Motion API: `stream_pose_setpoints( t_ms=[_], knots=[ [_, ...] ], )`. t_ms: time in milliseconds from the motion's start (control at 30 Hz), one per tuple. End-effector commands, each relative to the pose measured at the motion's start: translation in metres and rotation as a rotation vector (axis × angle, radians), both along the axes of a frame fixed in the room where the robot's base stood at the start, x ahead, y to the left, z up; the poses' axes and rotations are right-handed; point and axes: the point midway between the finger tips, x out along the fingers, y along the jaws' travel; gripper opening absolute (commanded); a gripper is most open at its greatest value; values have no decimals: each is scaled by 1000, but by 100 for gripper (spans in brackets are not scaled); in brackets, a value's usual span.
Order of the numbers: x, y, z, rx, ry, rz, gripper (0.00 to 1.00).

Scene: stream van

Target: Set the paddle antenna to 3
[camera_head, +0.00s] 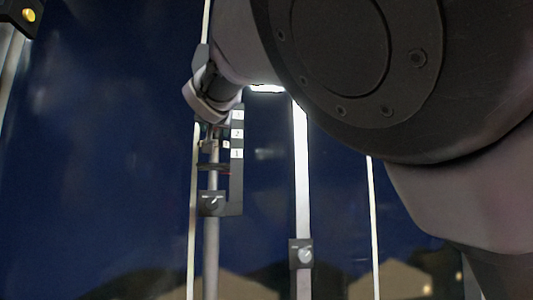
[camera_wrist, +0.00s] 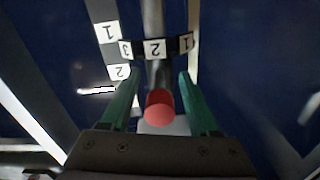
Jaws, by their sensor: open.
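A grey upright pole (camera_head: 211,250) stands left of centre in the head view, beside a dark plate (camera_head: 236,190) with white number labels, 2 and 1 readable. In the wrist view, a dark band (camera_wrist: 171,48) across the pole (camera_wrist: 153,18) bears labels 3, 2, 1 from left to right; the 2 lines up with the pole. A red-ended knob (camera_wrist: 159,108) shows below it. My gripper (camera_wrist: 159,76) is open, its green fingers on either side of the knob with gaps. I cannot tell which part is the paddle.
A small dark box with a dial (camera_head: 212,203) is on the pole below the plate. Another dial box (camera_head: 301,253) sits on a bright strip to the right. A dark blue wall lies behind. My arm covers much of the upper right.

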Motion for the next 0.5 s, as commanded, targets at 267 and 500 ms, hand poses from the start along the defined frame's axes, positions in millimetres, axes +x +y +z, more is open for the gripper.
stream_pose_setpoints(
  t_ms=[267,500],
  knots=[
    [5,1,0,0,0,1,62],
    [4,1,0,0,0,1,0]
  ],
)
